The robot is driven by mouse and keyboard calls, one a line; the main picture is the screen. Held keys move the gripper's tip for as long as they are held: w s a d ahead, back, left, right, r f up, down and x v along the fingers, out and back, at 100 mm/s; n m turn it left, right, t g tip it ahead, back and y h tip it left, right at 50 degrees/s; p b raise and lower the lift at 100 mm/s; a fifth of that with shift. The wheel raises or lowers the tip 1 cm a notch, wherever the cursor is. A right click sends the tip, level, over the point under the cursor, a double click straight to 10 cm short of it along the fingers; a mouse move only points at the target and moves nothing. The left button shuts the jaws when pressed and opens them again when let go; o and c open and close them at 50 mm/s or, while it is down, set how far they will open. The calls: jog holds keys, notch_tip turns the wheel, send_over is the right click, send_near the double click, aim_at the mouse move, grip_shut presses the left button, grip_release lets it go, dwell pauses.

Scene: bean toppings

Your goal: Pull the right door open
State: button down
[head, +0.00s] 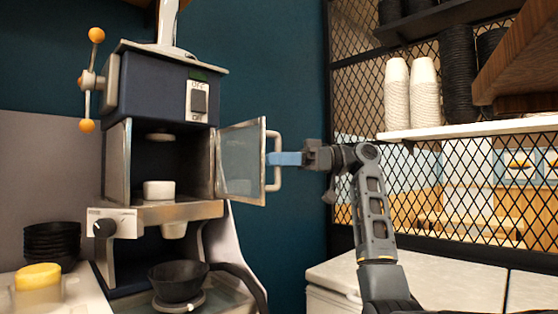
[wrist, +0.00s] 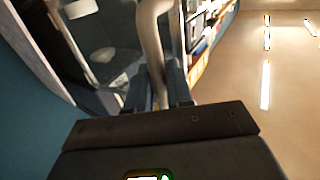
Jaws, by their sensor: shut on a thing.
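The right door (head: 241,161) is a framed glass panel on the right side of the blue machine (head: 160,90). It stands swung out from the machine, partly open. Its pale curved handle (head: 276,176) is on the door's outer edge. My gripper (head: 285,159) has its blue fingers at the handle and is shut on it. In the wrist view the handle (wrist: 153,40) runs between the two blue fingers, with the glass of the door (wrist: 105,40) to its left. The contact point is partly hidden by the fingers.
A white block (head: 158,190) sits inside the machine. A black bowl (head: 178,282) stands below it. Stacked black bowls (head: 51,242) and a yellow-lidded container (head: 38,278) are at the lower left. A cup shelf (head: 470,130) and a mesh wall are at right.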

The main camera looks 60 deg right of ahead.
jog(key=shift+w+r, duration=0.1)
jog(key=shift+w, duration=0.1)
jog(key=c, duration=1.2)
grip_release()
jog(key=shift+o, duration=0.2)
jog(key=b+v, duration=0.1)
jog(key=v, duration=0.6)
jog(key=shift+s+d, duration=0.25)
jog(key=shift+s, duration=0.05)
